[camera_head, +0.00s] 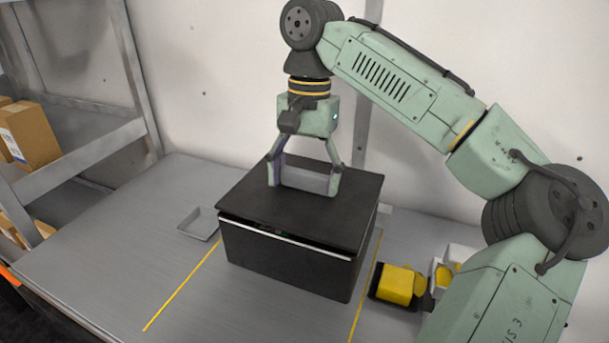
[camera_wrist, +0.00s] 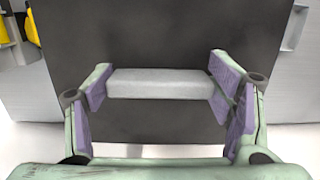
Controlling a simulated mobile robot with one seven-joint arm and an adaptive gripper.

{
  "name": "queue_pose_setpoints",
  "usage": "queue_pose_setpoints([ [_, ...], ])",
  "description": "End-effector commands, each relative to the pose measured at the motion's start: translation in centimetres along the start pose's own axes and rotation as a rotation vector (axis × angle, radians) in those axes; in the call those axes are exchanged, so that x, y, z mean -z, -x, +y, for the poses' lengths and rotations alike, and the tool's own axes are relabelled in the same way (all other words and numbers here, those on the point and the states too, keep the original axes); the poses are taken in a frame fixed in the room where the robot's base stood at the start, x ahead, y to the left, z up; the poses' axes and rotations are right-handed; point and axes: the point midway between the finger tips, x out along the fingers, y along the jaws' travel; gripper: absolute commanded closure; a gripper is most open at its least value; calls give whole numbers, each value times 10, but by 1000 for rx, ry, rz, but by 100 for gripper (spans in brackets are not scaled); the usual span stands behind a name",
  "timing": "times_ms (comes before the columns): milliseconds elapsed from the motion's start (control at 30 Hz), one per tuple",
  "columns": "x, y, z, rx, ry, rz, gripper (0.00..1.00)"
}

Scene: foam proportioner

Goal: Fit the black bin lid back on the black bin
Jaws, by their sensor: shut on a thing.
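The black bin (camera_head: 290,262) stands on the grey bench between two yellow lines. The black bin lid (camera_head: 342,205) lies over its top, with a grey bar handle (camera_head: 305,181) in the middle. A narrow dark gap with a pale edge shows between lid and bin along the front, so I cannot tell whether the lid is fully seated. My gripper (camera_head: 304,184) points down and is shut on the handle. In the wrist view the handle (camera_wrist: 160,83) spans between the purple finger pads, and the lid (camera_wrist: 150,35) fills the middle behind it.
A small grey tray (camera_head: 199,224) lies left of the bin. Yellow and black items (camera_head: 396,286) stand close to its right, by my arm. A shelf with cardboard boxes (camera_head: 30,133) is at the left. The bench (camera_head: 110,260) is clear at front left.

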Motion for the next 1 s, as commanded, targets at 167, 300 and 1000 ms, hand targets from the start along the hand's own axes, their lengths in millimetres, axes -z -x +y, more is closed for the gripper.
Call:
queue_pose_setpoints([
  [167, 0, -5, 0, 1, -1, 3, 57],
  [300, 0, -6, 0, 1, -1, 3, 57],
  [1000, 0, -5, 0, 0, -2, 3, 5],
])
